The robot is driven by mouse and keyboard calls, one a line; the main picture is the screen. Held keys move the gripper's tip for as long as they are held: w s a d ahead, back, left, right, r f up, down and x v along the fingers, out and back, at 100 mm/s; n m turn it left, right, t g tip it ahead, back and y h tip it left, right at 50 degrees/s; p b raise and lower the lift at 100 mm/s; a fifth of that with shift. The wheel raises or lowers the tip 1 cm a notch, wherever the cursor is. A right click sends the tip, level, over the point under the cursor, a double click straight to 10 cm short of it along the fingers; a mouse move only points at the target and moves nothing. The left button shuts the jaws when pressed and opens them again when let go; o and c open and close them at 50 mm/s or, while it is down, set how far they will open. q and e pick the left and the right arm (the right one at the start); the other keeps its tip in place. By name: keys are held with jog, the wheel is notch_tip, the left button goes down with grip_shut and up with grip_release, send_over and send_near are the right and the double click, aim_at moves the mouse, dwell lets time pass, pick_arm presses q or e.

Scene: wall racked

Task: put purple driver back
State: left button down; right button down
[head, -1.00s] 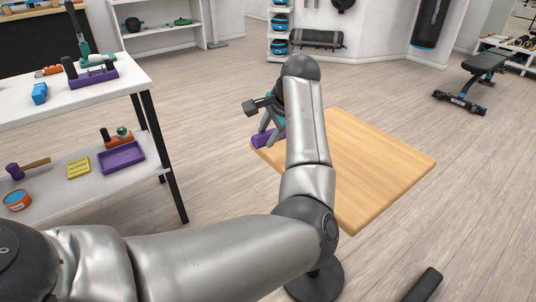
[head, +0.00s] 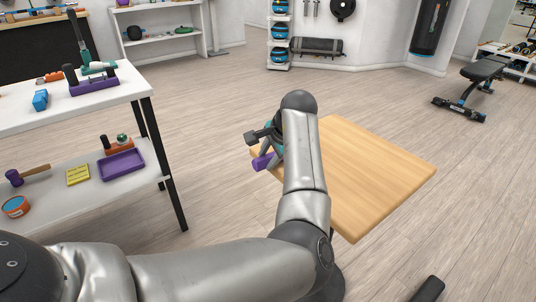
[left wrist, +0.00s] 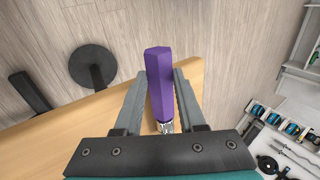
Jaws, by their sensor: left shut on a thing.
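The purple driver (head: 263,162) has a purple handle that shows at the left edge of the wooden table in the head view. In the left wrist view its handle (left wrist: 160,68) stands between the two grey fingers, with a metal end at the gripper's base. My left gripper (head: 268,156) is shut on it, partly hidden behind my own arm. My right gripper is not in view.
The wooden table (head: 375,180) has a bare visible top. The white bench (head: 30,112) also holds a blue block (head: 40,99). Its lower shelf carries a purple tray (head: 121,165), a mallet (head: 27,174) and a yellow pad (head: 77,175). Open floor lies between bench and table.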

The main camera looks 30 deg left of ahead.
pick_arm(q)
jog(key=c, duration=0.5)
grip_release()
